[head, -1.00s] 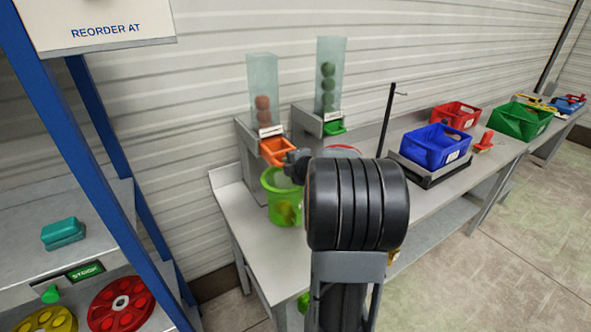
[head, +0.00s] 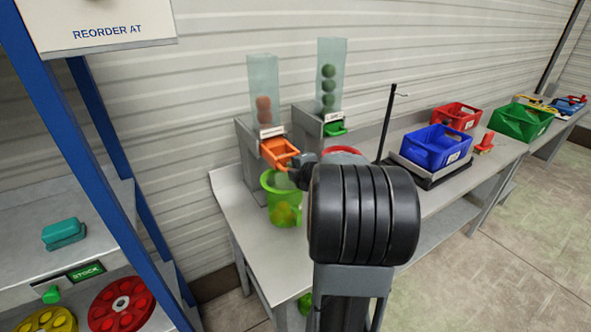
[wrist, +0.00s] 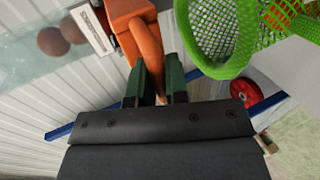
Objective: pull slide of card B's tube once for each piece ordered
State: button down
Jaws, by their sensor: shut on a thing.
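Two clear tubes stand on dispensers at the back of the bench. The left tube (head: 264,85) holds brownish-orange balls and has an orange slide (head: 281,150) sticking out at its foot. The right tube (head: 331,75) holds dark green balls and has a green slide (head: 335,129). Each has a white card whose lettering I cannot read. My gripper (head: 293,167) is shut on the orange slide's handle, which shows between the green jaws in the wrist view (wrist: 146,52). The fingertips are partly hidden in the head view.
A green bucket (head: 281,202) stands below the orange slide, with orange-yellow contents. A blue crate (head: 436,147), a red crate (head: 459,116) and a green crate (head: 521,122) stand farther right, near a thin black post (head: 387,123). A shelf of reels is at left.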

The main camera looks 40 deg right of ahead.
aim_at(277, 151)
jog(key=shift+w+d+r, duration=0.1)
jog(key=shift+w+r, duration=0.05)
jog(key=shift+r, duration=0.1)
jog(key=shift+w+d+p, duration=0.2)
jog(key=shift+w+d, duration=0.05)
jog(key=shift+w, duration=1.45)
jog(key=shift+w+d+p, duration=0.15)
jog(key=shift+w+d, duration=0.05)
jog(key=shift+w, duration=1.45)
jog(key=shift+w+d+p, duration=0.2)
jog(key=shift+w+d, duration=0.05)
jog(key=shift+w, duration=1.45)
jog(key=c, duration=1.3)
grip_release()
jog(key=shift+s+d, duration=0.1)
jog(key=shift+s, duration=0.1)
jog(key=shift+o, duration=1.1)
jog(key=shift+w+f, duration=0.1)
jog(key=shift+f, duration=0.05)
jog(key=shift+a, duration=0.2)
